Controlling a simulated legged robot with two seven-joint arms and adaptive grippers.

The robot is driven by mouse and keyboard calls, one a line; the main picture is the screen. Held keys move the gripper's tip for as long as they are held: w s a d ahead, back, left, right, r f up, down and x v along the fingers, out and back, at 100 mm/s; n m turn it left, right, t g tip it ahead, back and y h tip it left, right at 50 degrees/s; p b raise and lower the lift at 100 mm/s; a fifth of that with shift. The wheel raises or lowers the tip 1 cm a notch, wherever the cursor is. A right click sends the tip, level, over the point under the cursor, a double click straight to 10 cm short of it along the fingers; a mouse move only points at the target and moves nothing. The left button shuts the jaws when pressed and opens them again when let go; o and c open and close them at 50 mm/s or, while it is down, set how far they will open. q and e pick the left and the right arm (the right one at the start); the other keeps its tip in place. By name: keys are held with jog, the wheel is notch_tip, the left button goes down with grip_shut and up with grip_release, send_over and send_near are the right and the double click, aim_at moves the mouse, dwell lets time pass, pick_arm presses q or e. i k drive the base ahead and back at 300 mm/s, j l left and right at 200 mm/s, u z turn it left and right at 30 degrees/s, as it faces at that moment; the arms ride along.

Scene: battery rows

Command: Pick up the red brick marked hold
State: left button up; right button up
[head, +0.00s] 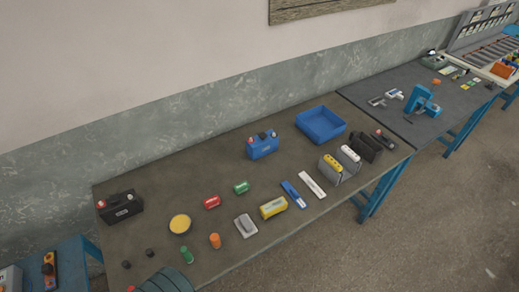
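A small red block (212,202) with a pale label lies on the dark tabletop, left of a similar green block (241,187). Its lettering is too small to read, so I cannot confirm the word hold. Nothing touches the red block. Neither of my grippers shows in the head view.
A yellow round dish (180,224), an orange cylinder (215,241), a green cylinder (187,255) and a grey block (246,226) lie nearby. Farther off are a black battery (120,206), a blue battery (263,145) and a blue bin (321,124). Bare tabletop surrounds the red block.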

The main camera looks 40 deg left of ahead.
aim_at(212, 202)
jog(key=j+u, duration=0.15)
jog(key=u, duration=1.6)
jog(key=i+l, duration=0.05)
